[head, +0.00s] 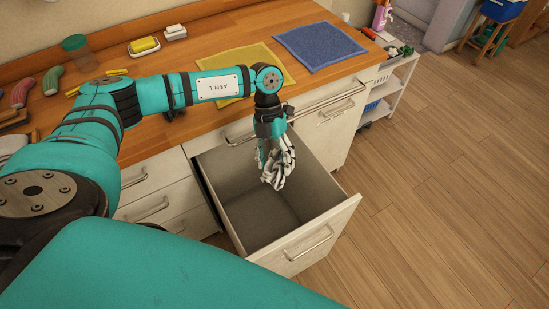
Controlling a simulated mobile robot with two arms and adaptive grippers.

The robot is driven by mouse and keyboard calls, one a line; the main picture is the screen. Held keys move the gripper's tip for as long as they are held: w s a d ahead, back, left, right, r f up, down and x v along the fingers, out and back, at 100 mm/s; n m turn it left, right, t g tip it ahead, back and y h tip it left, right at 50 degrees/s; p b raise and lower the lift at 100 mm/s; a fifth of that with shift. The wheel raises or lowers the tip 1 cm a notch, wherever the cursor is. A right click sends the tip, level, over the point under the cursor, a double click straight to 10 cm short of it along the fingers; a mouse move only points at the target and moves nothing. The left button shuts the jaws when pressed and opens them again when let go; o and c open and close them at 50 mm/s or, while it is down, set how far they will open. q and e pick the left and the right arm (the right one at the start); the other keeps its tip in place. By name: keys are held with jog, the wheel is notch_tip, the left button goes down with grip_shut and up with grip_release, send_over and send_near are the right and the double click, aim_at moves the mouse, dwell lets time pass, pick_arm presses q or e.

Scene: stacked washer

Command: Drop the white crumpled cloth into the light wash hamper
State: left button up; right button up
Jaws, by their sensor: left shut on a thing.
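The white crumpled cloth (279,168) hangs from my left gripper (271,150), which is shut on it. The cloth shows dark streaks or folds. Gripper and cloth are over the opening of a pulled-out, deep, grey-lined drawer (318,238) with a white front, below counter height. The drawer looks empty where I can see in. No label on it shows, so I cannot tell whether it is the light wash hamper. How far the cloth is above the drawer floor is hard to tell. My right gripper is not in view.
The wooden counter (150,85) holds a yellow cloth (245,62), a blue cloth (320,46), a yellow sponge (144,45) and a green-lidded jar (77,48). A white shelf cart (388,85) stands beyond the cabinet. The wooden floor (440,180) at right is clear.

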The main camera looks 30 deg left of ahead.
pick_arm(q)
notch_tip(320, 180, down, 7)
jog(key=b, duration=0.5)
jog(key=shift+f+b, duration=0.2)
jog(key=shift+b, duration=0.15)
jog(key=o, duration=1.2)
jog(key=shift+r, duration=0.15)
jog(key=v, duration=1.2)
